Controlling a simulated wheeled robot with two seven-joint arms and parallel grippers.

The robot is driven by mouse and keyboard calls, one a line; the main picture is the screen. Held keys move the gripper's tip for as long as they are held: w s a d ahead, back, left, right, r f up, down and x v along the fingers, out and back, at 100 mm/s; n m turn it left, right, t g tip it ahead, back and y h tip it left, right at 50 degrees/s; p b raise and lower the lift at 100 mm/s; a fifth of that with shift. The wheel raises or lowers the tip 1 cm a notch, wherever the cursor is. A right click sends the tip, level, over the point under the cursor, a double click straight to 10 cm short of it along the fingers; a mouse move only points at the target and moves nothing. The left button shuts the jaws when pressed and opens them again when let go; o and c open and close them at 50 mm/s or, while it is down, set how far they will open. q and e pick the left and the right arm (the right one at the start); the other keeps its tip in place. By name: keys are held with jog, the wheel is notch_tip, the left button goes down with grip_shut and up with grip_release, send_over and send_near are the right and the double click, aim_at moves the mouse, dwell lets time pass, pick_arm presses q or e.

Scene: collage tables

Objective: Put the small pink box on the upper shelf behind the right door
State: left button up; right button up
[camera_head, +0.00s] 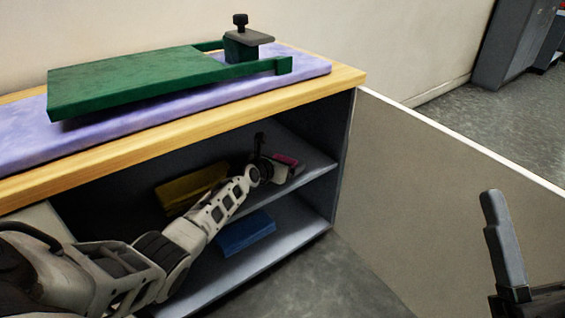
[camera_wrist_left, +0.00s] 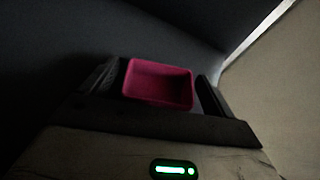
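The small pink box (camera_head: 287,160) is at the right end of the upper shelf (camera_head: 312,170) in the cabinet. In the left wrist view the open-topped pink box (camera_wrist_left: 160,84) lies between my left gripper's two dark fingers, one on each side. My left gripper (camera_head: 270,165) reaches into the cabinet at shelf height. Whether the fingers press on the box is too dark to tell. The right door (camera_head: 440,200) stands wide open. My right gripper (camera_head: 508,255) is in front of the door at the lower right, partly cut off.
A yellow box (camera_head: 190,188) is on the upper shelf left of my arm. A blue box (camera_head: 246,232) is on the lower shelf. On the wooden top (camera_head: 345,78) lie a purple mat (camera_head: 25,140) and a green board with a clamp (camera_head: 140,78). The cabinet side wall is close right of the pink box.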

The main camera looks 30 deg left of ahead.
pick_arm(q)
jog(key=shift+r, duration=0.15)
jog(key=shift+s+r+p, duration=0.15)
jog(key=shift+r+p, duration=0.05)
jog(key=shift+p, duration=0.15)
jog(key=p+v, duration=0.4)
jog(key=v, duration=0.1)
jog(key=shift+r, duration=0.1)
jog(key=shift+s+r+p, duration=0.3)
jog(key=shift+s+p, duration=0.3)
jog(key=shift+p, duration=0.15)
jog(key=p+v, duration=0.2)
jog(key=v, duration=0.2)
jog(key=shift+s, duration=0.15)
jog(key=shift+s+p, duration=0.4)
jog(key=shift+s, duration=0.1)
pick_arm(e)
notch_tip(320, 180, down, 11)
jog(key=s+m+g+h, duration=0.1)
jog(key=m+g+h, duration=0.4)
jog(key=m+h, duration=0.2)
jog(key=shift+f+m+g+h, duration=0.2)
jog(key=shift+m+g+h, duration=0.1)
jog(key=shift+m, duration=0.8)
